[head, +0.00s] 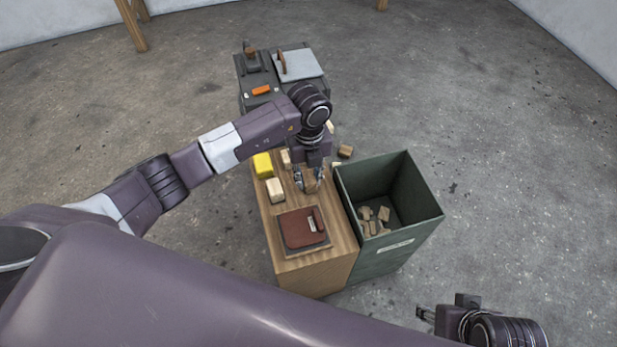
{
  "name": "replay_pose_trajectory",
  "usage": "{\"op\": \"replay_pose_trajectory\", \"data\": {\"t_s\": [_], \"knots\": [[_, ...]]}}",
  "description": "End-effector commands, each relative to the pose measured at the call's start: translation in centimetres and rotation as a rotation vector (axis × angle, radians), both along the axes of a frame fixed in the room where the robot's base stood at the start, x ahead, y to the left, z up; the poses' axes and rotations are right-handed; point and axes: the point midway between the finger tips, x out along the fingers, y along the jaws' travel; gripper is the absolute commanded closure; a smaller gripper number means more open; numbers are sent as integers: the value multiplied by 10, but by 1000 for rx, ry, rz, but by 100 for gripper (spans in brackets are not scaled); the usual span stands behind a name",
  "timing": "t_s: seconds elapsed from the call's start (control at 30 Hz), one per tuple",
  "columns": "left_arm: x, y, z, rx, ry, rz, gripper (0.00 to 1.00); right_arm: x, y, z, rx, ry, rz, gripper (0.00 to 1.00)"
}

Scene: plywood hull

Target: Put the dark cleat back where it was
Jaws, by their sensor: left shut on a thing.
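My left gripper (308,186) is low over the wooden worktop (283,262), near its right edge beside the green bin. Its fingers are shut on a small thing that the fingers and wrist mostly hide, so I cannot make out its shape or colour. I cannot pick out the dark cleat for certain. A small brown block (345,152) shows just beyond the bin, right of my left wrist; I cannot tell what it rests on. My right gripper (424,314) is at the bottom right, away from the worktop, and its fingers are too small to read.
A red-brown flat case (302,228) lies on the near worktop. A yellow block (263,165) and pale blocks (275,189) stand at its left. The open green bin (421,212) holds several wooden pieces. A dark cabinet (243,82) with tools stands behind. Floor at right is clear.

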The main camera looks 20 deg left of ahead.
Motion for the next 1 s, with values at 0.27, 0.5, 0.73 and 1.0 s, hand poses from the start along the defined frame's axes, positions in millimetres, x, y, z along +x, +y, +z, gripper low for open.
{"op": "replay_pose_trajectory", "data": {"t_s": [0.27, 0.5, 0.73, 1.0], "knots": [[0, 0, -2, 0, 0, 0, 63, 0, 0, -2, 0, 1, 0, 60], [0, 0, -2, 0, 0, 0, 59, 0, 0, -2, 0, 1, 0, 60], [1, 0, 12, -1, -3, 0, 59, 0, 0, 3, 0, -1, 1, 60], [2, 0, 64, 0, -5, -1, 59, 10, 2, -27, 0, 17, 1, 60]]}}
